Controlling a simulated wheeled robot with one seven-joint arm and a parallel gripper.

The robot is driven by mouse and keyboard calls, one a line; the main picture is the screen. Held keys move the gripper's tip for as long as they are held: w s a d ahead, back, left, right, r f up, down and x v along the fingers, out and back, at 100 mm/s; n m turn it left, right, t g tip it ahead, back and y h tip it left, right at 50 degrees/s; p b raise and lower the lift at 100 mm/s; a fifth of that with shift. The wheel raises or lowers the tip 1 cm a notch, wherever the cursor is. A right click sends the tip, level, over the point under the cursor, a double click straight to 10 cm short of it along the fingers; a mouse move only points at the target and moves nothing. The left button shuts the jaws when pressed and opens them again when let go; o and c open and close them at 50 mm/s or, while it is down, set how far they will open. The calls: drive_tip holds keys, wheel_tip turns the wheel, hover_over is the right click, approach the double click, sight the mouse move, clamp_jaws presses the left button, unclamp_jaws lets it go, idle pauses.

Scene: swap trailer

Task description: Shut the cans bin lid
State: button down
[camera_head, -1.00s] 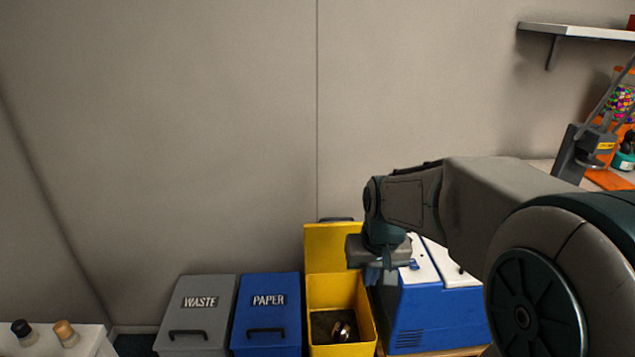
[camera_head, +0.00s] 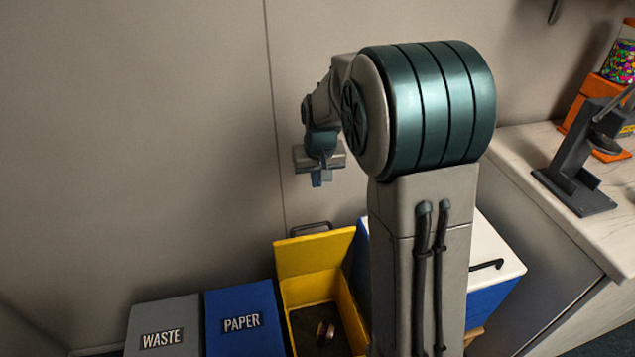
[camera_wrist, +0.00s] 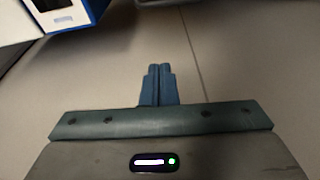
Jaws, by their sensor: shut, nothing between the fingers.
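The cans bin (camera_head: 344,290) is the yellow open box in the head view, right of the paper bin. Its yellow lid (camera_head: 314,252) stands raised at the back, with a dark handle (camera_head: 311,228) on its upper edge. The wrist view does not show the yellow bin.
The grey waste bin (camera_head: 165,315) and blue paper bin (camera_head: 243,305) stand shut to the left. A blue and white box (camera_head: 498,250) stands to the right, partly behind my arm. A counter (camera_head: 540,150) with a grey stand (camera_head: 578,185) is at the far right.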

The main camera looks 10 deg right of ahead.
wheel_tip(320, 180, down, 10)
drive_tip(key=s+a, duration=0.1)
drive_tip(key=a, duration=0.1)
drive_tip(key=shift+s, duration=0.35)
